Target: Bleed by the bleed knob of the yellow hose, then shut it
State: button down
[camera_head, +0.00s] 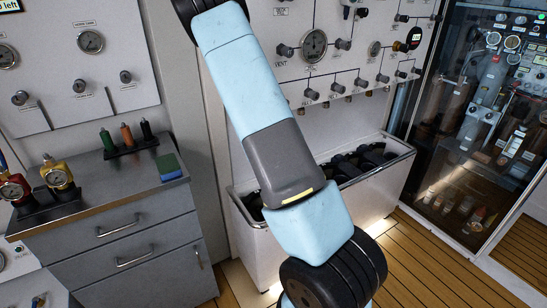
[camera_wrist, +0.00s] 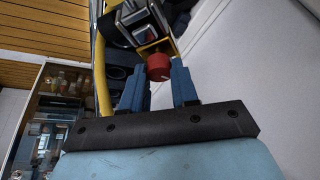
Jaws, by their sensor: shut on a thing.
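In the wrist view, my gripper (camera_wrist: 158,80) has its two blue fingers on either side of a round red knob (camera_wrist: 158,66) and is shut on it. The knob sits on a yellow fitting (camera_wrist: 150,49), below a grey and dark valve body (camera_wrist: 140,18). The yellow hose (camera_wrist: 103,80) runs up and down just left of the fingers. In the head view my own arm crosses the middle, and my gripper, the knob and the hose are not visible there.
A white trough (camera_head: 365,200) with dark items stands behind my arm, under the gauge panel (camera_head: 350,50). A grey drawer cabinet (camera_head: 130,225) is at left with small bottles and yellow and red gauge fittings. A glass-fronted cabinet (camera_head: 480,130) is at right. Wooden floor is open at lower right.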

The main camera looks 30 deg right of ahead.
dwell(0.4)
jog(key=c, duration=0.8)
grip_release()
jog(key=shift+c, duration=0.2)
jog(key=shift+a+r, duration=0.1)
jog(key=v, duration=0.5)
jog(key=shift+a, duration=0.1)
jog(key=s+a, duration=0.6)
jog(key=a, duration=0.3)
jog(key=shift+s+a+f, duration=0.2)
jog(key=shift+s+a, duration=0.1)
jog(key=shift+a, duration=0.05)
